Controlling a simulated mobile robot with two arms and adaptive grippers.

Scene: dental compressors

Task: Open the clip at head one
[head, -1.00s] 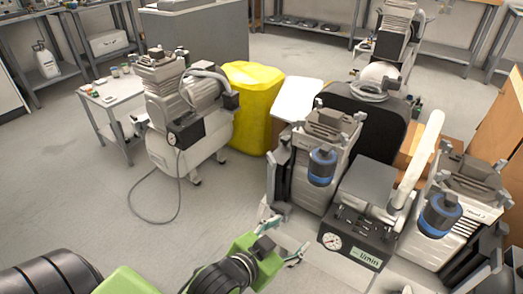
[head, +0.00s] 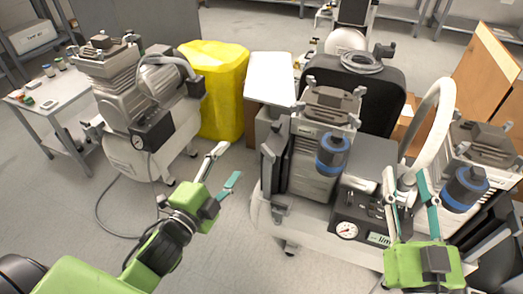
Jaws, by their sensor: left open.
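The dental compressor unit has two finned heads, a left one (head: 328,112) and a right one (head: 482,140). Each has a blue-banded dark cylinder on its front. Small grey clip-like parts (head: 357,92) stand at the top corners of the left head; whether they are open or shut is too small to tell. I cannot tell which is head one. My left gripper (head: 227,166) is open and empty, left of the unit and apart from it. My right gripper (head: 406,174) has its fingers spread in front of the unit, around or before the lower end of the white hose (head: 438,100); contact is unclear.
A control box with a gauge (head: 347,230) sits between the heads. A separate compressor (head: 150,115) stands at left, by a yellow bin (head: 215,90) and a small table (head: 40,110). A black case (head: 375,95) stands behind the left head.

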